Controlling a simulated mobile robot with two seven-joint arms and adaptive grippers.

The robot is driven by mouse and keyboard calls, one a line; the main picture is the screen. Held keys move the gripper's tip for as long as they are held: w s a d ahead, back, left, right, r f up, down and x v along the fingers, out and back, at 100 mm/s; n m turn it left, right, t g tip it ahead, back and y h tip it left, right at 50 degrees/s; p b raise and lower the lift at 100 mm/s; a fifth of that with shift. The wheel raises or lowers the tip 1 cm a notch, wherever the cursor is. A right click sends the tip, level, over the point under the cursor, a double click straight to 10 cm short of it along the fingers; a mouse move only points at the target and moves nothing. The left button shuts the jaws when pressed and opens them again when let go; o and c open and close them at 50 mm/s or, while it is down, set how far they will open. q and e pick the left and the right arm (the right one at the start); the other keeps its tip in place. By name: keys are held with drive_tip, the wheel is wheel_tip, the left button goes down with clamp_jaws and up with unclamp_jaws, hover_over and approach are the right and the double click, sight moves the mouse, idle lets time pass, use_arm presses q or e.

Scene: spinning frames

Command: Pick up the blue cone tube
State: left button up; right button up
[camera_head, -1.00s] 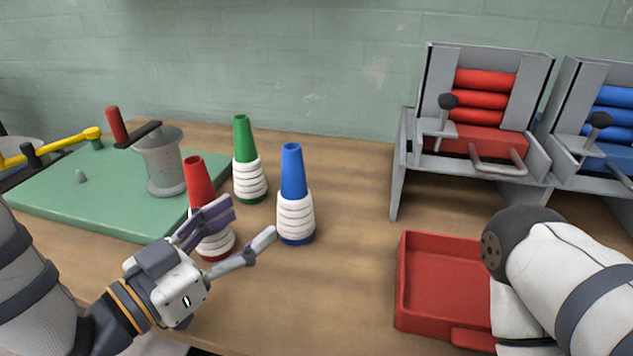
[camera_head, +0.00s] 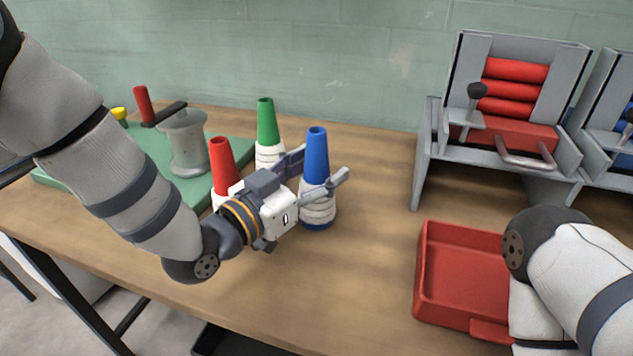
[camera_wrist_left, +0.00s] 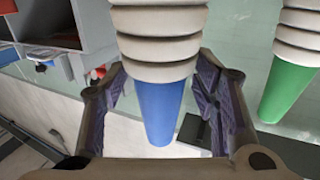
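The blue cone tube (camera_head: 317,150) stands upright on the table, with white thread wound around its lower part. In the left wrist view the blue cone (camera_wrist_left: 158,105) hangs upside down in the picture, between the two fingers. My left gripper (camera_head: 319,171) is open, with one finger on each side of the cone. Gaps show between the fingers and the blue surface in the wrist view. My right forearm is at the lower right in the head view; its gripper is not in view.
A red cone (camera_head: 223,165) stands beside my left gripper, partly hidden by it. A green cone (camera_head: 267,122) stands behind; it also shows in the wrist view (camera_wrist_left: 287,90). A red tray (camera_head: 425,275) and grey roller machines (camera_head: 420,165) are to the right.

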use_arm(q)
drive_tip(key=c, duration=0.8)
drive_tip(key=shift+r, duration=0.1)
